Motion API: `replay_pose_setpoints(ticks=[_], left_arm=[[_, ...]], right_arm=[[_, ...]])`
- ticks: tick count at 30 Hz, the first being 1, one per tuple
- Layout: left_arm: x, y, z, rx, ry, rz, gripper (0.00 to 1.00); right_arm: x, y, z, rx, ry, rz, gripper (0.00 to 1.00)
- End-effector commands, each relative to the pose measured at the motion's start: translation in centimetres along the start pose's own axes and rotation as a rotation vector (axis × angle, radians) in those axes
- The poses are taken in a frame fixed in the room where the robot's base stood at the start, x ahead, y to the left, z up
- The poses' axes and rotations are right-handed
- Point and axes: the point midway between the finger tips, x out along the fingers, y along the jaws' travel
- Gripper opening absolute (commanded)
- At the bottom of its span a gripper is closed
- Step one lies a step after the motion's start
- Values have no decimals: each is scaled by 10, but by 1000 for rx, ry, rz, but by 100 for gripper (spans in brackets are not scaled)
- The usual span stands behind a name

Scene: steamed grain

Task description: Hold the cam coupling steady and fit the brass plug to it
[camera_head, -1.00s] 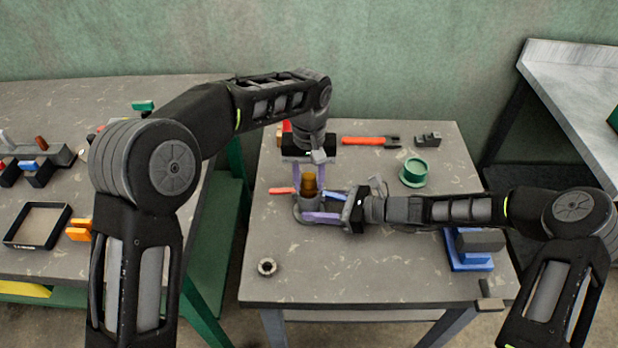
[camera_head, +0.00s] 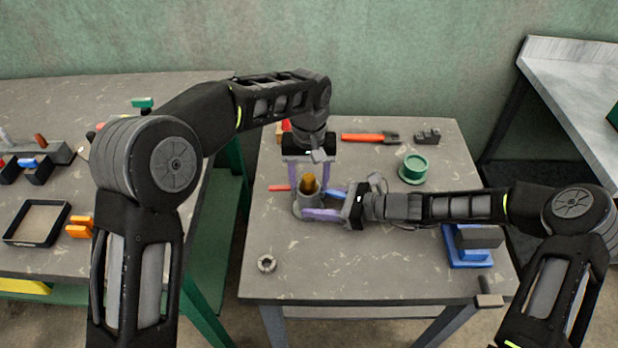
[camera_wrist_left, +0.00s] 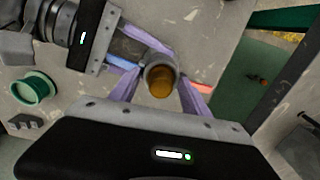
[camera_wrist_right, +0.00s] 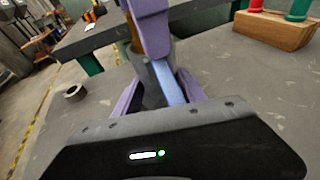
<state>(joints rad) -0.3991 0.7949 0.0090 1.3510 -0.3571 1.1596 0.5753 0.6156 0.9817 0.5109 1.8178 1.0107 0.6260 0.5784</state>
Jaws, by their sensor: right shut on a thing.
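The grey cam coupling (camera_head: 306,206) stands upright near the left-middle of the small table, with a red lever (camera_head: 279,188) and a blue lever (camera_wrist_left: 122,63) out to its sides. My right gripper (camera_head: 325,205) is shut on the coupling from the right; its fingers flank the body in the right wrist view (camera_wrist_right: 155,92). The brass plug (camera_head: 309,184) sits upright in the coupling's mouth, its top showing in the left wrist view (camera_wrist_left: 161,82). My left gripper (camera_wrist_left: 160,88) is above it, fingers spread either side of the plug with gaps. How deep the plug sits is hidden.
A grey ring (camera_head: 267,263) lies near the front left. A green flanged part (camera_head: 413,170), a red-handled tool (camera_head: 370,138) and a grey block (camera_head: 428,137) lie behind. A blue fixture (camera_head: 470,258) stands at the right. The table's front middle is clear.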

Motion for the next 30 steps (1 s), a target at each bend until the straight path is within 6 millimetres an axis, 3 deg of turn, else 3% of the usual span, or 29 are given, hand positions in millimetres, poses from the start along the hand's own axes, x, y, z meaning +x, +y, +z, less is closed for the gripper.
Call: replay_pose_setpoints(ticks=[13,24,30], left_arm=[[-2,-2,0,-2,-4,-5,61],[-57,-2,-1,-2,0,-3,61],[-73,-2,0,-2,-3,-4,61]], right_arm=[[0,0,0,0,-1,0,26],[0,0,0,0,0,0,26],[0,0,0,-1,0,-1,26]])
